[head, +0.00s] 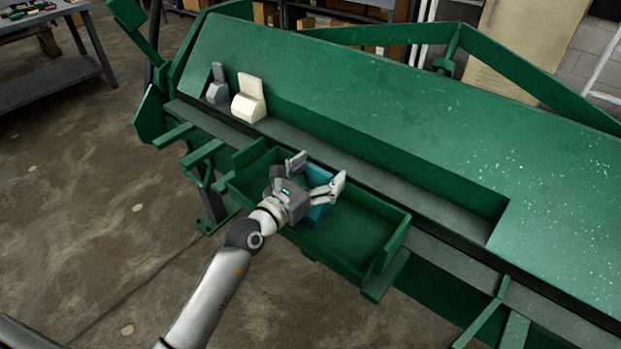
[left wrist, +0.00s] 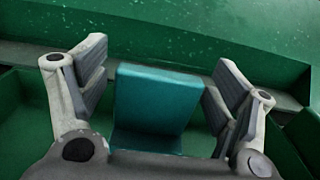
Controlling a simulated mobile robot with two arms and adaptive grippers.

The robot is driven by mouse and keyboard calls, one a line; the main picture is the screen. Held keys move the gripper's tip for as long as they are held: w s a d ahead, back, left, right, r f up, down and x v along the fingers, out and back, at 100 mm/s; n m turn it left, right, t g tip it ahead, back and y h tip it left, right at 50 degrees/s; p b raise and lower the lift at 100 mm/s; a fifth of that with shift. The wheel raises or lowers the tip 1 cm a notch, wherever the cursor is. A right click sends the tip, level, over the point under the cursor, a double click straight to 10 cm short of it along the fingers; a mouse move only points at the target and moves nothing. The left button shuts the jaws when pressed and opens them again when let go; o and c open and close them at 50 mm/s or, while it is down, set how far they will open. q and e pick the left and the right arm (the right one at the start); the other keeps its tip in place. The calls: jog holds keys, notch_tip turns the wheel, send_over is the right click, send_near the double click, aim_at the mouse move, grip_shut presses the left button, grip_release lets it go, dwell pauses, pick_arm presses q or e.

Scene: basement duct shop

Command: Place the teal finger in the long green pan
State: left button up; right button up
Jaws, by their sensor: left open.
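The long green pan (head: 345,246) is an open tray along the front of the green machine. The teal finger (head: 319,212) is a blocky piece within the pan's outline, partly hidden behind my left gripper. My left gripper (head: 316,172) is over the pan with its fingers spread. In the left wrist view, the teal finger (left wrist: 158,98) stands between the two open fingers, with a gap on each side. Its lower end is hidden by my gripper, so I cannot tell whether it touches the pan floor. My right gripper is not in view.
A cream finger (head: 249,100) and a grey finger (head: 217,86) stand on the machine's ledge at the back left. The pan's raised end wall (head: 391,243) is at the right. The pan floor to the right of my gripper is clear. A workbench (head: 55,75) stands far left.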

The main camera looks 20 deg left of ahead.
pick_arm(q)
jog(key=shift+s+a, duration=0.1)
jog(key=shift+s, duration=0.2)
jog(key=b+v, duration=0.2)
jog(key=v, duration=0.9)
jog(key=shift+s, duration=0.25)
jog(key=shift+r, duration=0.15)
